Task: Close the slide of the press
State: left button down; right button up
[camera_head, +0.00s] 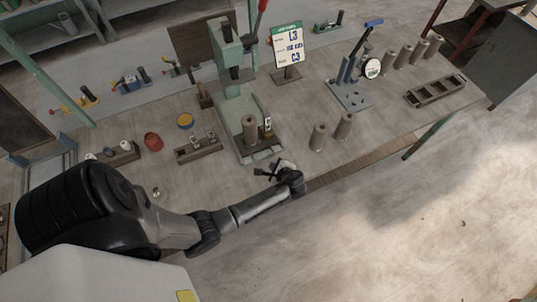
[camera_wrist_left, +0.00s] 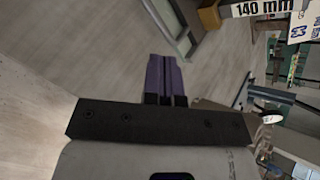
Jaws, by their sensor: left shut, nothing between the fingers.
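The green press (camera_head: 228,75) stands near the middle of the bench, with a red-handled lever at its top right. Its low base or slide (camera_head: 262,155) reaches toward the bench's front edge. A brown clay cylinder (camera_head: 250,130) and a small upright label (camera_head: 267,124) stand on it. I cannot tell how far the slide is out. My left gripper (camera_head: 264,172) is just in front of the slide, shut and empty; contact is unclear. Its shut fingers also show in the left wrist view (camera_wrist_left: 165,78). My right gripper is not in view.
Two clay cylinders (camera_head: 330,132) stand right of the press. A blue stand with a dial (camera_head: 371,68) is farther right. A "140 mm" label (camera_wrist_left: 265,8) shows in the wrist view.

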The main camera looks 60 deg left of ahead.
aim_at(263, 148)
pick_arm(q)
jog(key=m, duration=0.2)
jog(key=m+y, duration=0.1)
jog(key=shift+s+a+f, duration=0.25)
jog(key=shift+a+f, duration=0.05)
jog(key=shift+a, duration=0.1)
jog(key=shift+w+a+r+m+y, duration=0.1)
jog(key=shift+w+r+m+y, duration=0.05)
jog(key=shift+m, duration=0.4)
jog(key=shift+w+a+r+m+y, duration=0.1)
jog(key=shift+r+m+y, duration=0.05)
jog(key=shift+m, duration=0.4)
jog(key=shift+w+r+m+t, duration=0.2)
jog(key=shift+w+m+t, duration=0.1)
jog(key=shift+m, duration=1.5)
jog(key=shift+a+f+m, duration=0.2)
jog(key=shift+a+m, duration=0.1)
jog(key=shift+m, duration=0.1)
jog(key=b+x, duration=0.1)
jog(key=x, duration=0.8)
jog(key=shift+w+a, duration=0.2)
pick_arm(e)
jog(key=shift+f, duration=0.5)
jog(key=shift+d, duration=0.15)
